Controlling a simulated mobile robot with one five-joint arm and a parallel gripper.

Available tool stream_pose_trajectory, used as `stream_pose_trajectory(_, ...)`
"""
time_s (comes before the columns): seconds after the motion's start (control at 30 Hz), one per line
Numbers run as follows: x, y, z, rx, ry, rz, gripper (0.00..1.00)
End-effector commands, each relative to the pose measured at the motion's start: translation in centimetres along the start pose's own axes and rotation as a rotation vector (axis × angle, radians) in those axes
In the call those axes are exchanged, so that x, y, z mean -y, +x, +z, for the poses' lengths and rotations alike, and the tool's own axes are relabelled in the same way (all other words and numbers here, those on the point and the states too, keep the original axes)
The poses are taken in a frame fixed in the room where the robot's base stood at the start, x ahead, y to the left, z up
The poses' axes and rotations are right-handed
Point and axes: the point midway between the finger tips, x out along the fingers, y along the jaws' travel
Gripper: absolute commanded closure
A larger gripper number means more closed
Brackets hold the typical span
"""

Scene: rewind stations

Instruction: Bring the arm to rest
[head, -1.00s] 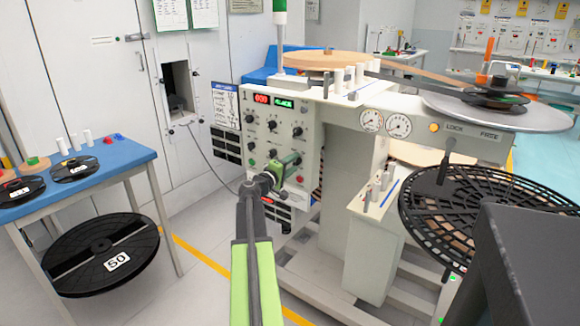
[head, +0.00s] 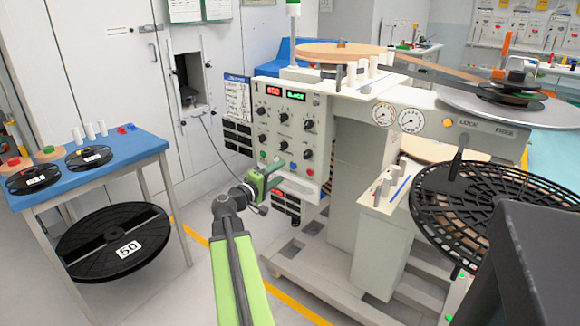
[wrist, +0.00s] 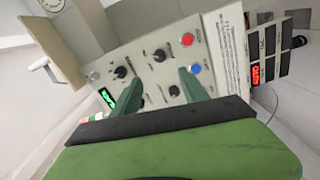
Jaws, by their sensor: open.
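My gripper (head: 266,188) is at the end of my green arm, near the lower left edge of the machine's control panel (head: 290,135). In the wrist view my gripper (wrist: 158,84) shows two green fingers spread apart. Nothing is between them but the view of the panel behind, with its knobs, a red button (wrist: 187,39) and a blue button (wrist: 195,69). The head view does not show whether the fingers touch the panel; a gap seems to lie between.
A blue table (head: 95,165) with small reels stands at left, with a large black reel (head: 115,243) marked 50 below it. The machine carries a brown roll (head: 345,50), a grey disc (head: 500,105) and a black slotted disc (head: 490,210). Floor between table and machine is clear.

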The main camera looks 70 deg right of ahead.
Motion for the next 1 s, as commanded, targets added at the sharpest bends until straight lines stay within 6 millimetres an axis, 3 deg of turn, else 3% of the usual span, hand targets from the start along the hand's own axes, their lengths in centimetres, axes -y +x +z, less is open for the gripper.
stream_pose_trajectory(0.03,0.0,-1.0,0.0,-0.003,0.0,-0.001,0.48)
stream_pose_trajectory(0.2,0.0,-2.2,-0.1,-0.001,0.0,0.0,0.48)
stream_pose_trajectory(0.7,0.0,-2.2,-0.1,0.0,0.0,0.0,0.48)
stream_pose_trajectory(0.77,0.1,-2.9,-0.8,-0.014,0.0,-0.002,0.48)
stream_pose_trajectory(0.87,0.7,-6.1,-4.2,-0.079,0.0,-0.013,0.48)
stream_pose_trajectory(0.97,1.7,-12.2,-9.5,-0.192,0.002,-0.036,0.48)
stream_pose_trajectory(1.0,2.5,-15.2,-11.4,-0.239,0.011,-0.064,0.48)
